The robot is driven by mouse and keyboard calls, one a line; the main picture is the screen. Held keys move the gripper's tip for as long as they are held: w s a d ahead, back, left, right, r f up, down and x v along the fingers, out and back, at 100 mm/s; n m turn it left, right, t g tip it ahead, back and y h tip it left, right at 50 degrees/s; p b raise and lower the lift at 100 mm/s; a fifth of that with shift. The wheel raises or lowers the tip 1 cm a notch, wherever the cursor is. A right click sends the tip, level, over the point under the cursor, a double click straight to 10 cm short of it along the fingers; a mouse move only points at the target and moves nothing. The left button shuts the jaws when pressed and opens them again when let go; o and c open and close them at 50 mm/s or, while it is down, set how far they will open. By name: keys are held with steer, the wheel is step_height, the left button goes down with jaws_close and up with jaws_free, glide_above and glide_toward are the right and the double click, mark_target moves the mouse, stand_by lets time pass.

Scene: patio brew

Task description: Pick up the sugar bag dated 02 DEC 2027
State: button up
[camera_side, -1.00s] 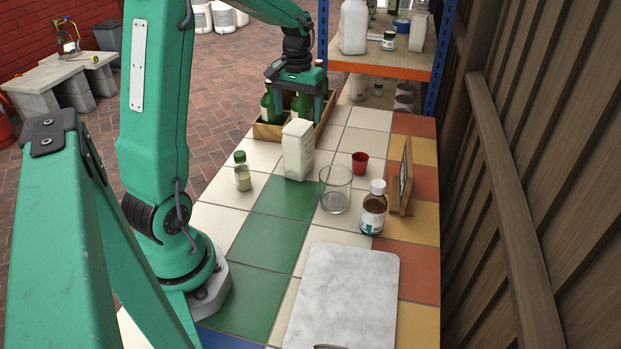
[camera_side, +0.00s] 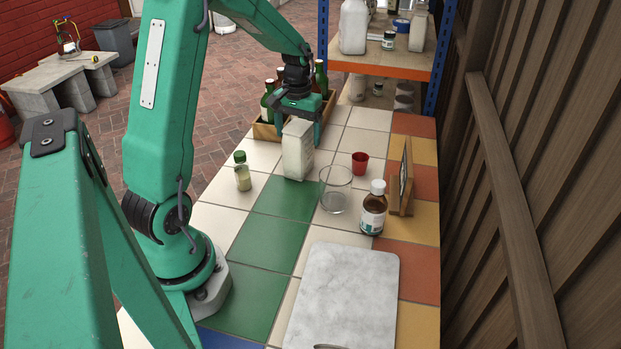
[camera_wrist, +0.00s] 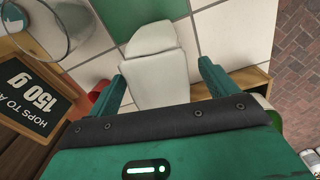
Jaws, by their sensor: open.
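A white paper bag (camera_side: 297,151) stands upright on the tiles in the middle of the table; any date on it is too small to read in the side view. My gripper (camera_side: 297,133) is open, just above and behind the bag's top, with a finger on each side. In the wrist view the white bag (camera_wrist: 154,72) lies between and ahead of the two open fingers of my gripper (camera_wrist: 160,75). Its folded top shows there and no print can be read.
A glass beaker (camera_side: 335,190), red cup (camera_side: 360,162), brown bottle (camera_side: 373,210) and framed sign (camera_side: 401,180) stand right of the bag. A small green-capped jar (camera_side: 242,172) is left. A wooden crate (camera_side: 264,131) of green bottles is behind. A marble board (camera_side: 343,295) lies in front.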

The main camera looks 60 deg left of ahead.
steer(key=shift+f, duration=0.55)
steer(key=shift+c, duration=0.3)
steer(key=c, duration=1.8)
steer(key=shift+r, duration=0.15)
jaws_close()
